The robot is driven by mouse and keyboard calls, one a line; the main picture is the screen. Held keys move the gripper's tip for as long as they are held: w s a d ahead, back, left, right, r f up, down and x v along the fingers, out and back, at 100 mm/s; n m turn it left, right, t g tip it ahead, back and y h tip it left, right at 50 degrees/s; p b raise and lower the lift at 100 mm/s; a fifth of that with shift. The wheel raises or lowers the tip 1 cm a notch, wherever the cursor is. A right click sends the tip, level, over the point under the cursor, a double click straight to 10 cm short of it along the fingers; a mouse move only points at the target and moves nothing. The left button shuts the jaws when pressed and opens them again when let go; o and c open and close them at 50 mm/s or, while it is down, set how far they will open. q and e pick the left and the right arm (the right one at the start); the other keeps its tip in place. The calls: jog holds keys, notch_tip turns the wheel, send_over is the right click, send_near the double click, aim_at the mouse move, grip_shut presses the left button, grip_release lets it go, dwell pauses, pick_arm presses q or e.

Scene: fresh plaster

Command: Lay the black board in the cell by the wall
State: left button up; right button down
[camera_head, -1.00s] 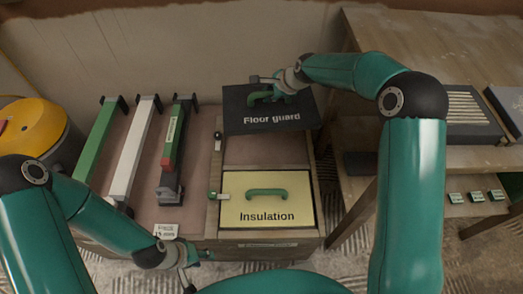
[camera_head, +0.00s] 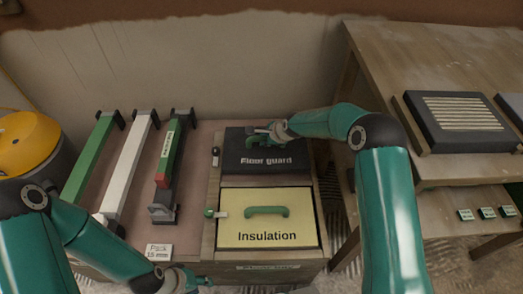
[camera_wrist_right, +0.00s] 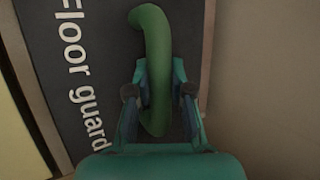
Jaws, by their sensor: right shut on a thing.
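The black board (camera_head: 285,169), lettered "Floor guard", lies roughly flat at the wall-side cell of the wooden box (camera_head: 209,232). It covers that cell, so the cell's floor is hidden. I cannot tell whether it rests fully down or sits slightly above. My right gripper (camera_head: 264,137) is shut on the board's green handle; the right wrist view shows the fingers (camera_wrist_right: 158,92) on both sides of the handle (camera_wrist_right: 152,40). My left gripper (camera_head: 192,284) is low at the bottom edge, away from the board, its fingers too small to read.
A yellow board (camera_head: 268,222) lettered "Insulation" fills the near cell. Left of the box lie a green bar (camera_head: 92,155), a white bar (camera_head: 130,165) and a green-red tool (camera_head: 170,155). A wooden bench (camera_head: 395,65) stands at the right, a yellow bucket (camera_head: 28,140) at the far left.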

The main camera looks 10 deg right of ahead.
aim_at(266, 148)
jog(key=shift+f+b, duration=0.6)
jog(key=shift+f, duration=1.75)
jog(key=c, duration=1)
grip_release()
jog(key=shift+c, duration=0.2)
jog(key=shift+s+d+r+p, duration=0.15)
jog(key=shift+s+r+p, duration=0.1)
jog(key=shift+r+p, duration=0.35)
jog(key=p+v, duration=0.7)
jog(key=v, duration=0.2)
jog(key=shift+s+d+r+p, duration=0.15)
jog(key=shift+s+r+p, duration=0.1)
jog(key=shift+p, duration=0.05)
jog(key=shift+s+r, duration=0.3)
jog(key=shift+r, duration=0.1)
